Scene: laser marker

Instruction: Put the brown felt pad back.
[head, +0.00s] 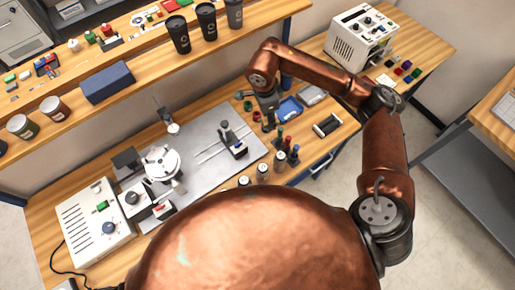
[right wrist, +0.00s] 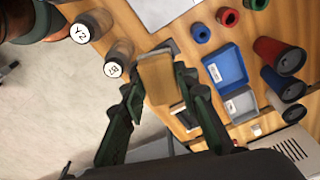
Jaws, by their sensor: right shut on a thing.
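My right gripper (right wrist: 158,92) is shut on a tan-brown block-like piece, which I take for the brown felt pad (right wrist: 157,78). The pad sits between the two dark green fingers in the right wrist view, with a grey edge showing at its far end. In the head view my right gripper (head: 268,108) hangs over the bench, left of a blue tray (head: 290,108). I cannot make out the pad in the head view. The blue tray also shows in the right wrist view (right wrist: 225,68), to the right of the pad. My left gripper is not in view.
A grey tray (right wrist: 240,103) adjoins the blue one. Small coloured cups (right wrist: 201,33) and labelled bottles (right wrist: 117,62) stand close by. A black-and-white item (head: 327,125) lies near the bench's right edge. The grey plate (head: 205,140) carries a marker stand. Bare wood shows between the small items.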

